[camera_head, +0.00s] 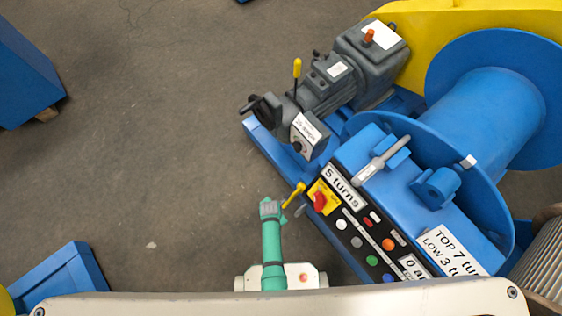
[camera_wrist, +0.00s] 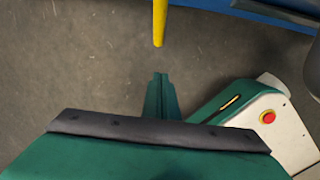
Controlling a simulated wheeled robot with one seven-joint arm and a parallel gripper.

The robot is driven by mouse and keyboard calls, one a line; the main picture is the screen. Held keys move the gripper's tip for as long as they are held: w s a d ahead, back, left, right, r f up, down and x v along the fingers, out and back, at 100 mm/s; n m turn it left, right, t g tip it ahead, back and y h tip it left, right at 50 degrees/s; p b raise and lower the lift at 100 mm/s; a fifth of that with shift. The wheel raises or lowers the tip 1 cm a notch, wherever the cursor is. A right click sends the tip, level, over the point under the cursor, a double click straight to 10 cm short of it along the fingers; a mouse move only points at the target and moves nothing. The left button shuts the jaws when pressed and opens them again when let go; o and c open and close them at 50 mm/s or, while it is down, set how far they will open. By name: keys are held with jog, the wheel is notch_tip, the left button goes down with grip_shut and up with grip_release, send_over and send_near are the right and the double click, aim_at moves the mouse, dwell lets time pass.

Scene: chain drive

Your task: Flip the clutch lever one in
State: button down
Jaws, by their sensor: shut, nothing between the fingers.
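A yellow-handled lever (camera_head: 293,196) sticks out from the left edge of the blue machine's control panel, angled down to the left. I take it for clutch lever one, but no label is readable on it. Its yellow end (camera_wrist: 159,24) also shows at the top of the wrist view. My gripper (camera_wrist: 161,76) is shut and empty, with its fingers pointing at the lever's end. A strip of floor shows between them in that view. In the head view my green arm reaches up to the lever's lower left, and the fingertips are too small to make out.
The control panel (camera_head: 352,222) has a red knob (camera_head: 320,202) and several buttons. Another yellow lever (camera_head: 297,69) stands on the grey motor unit. Open floor (camera_head: 150,150) lies to the left.

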jog(key=w+d+f, duration=0.2)
jog(key=w+f, duration=0.1)
jog(key=f, duration=0.4)
jog(key=shift+d, duration=0.25)
jog(key=shift+w+d+f, duration=0.1)
jog(key=shift+d+f, duration=0.05)
dwell(0.3)
